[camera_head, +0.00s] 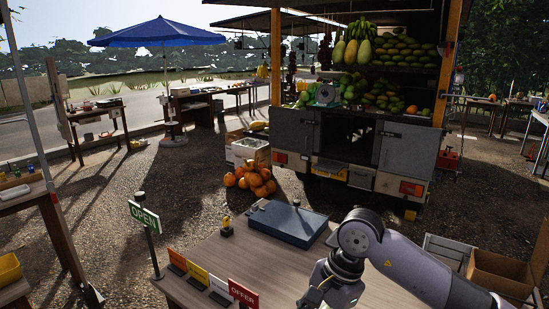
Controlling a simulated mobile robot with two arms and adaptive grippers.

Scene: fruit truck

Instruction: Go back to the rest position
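My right arm reaches in from the lower right over the near wooden table (215,262). Its gripper (318,295) is at the bottom edge, dark and partly cut off, and its fingers are too unclear to tell open from shut. I see nothing clearly held in it. My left gripper and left arm are not in view.
On the table are a blue flat case (287,222), a small yellow-and-black item (227,226), a green OPEN sign (145,217) and several coloured cards, including a red OFFER card (243,294). Wooden crates (499,275) stand at the right. The fruit truck (350,150) stands beyond, with pumpkins (257,180) on the gravel.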

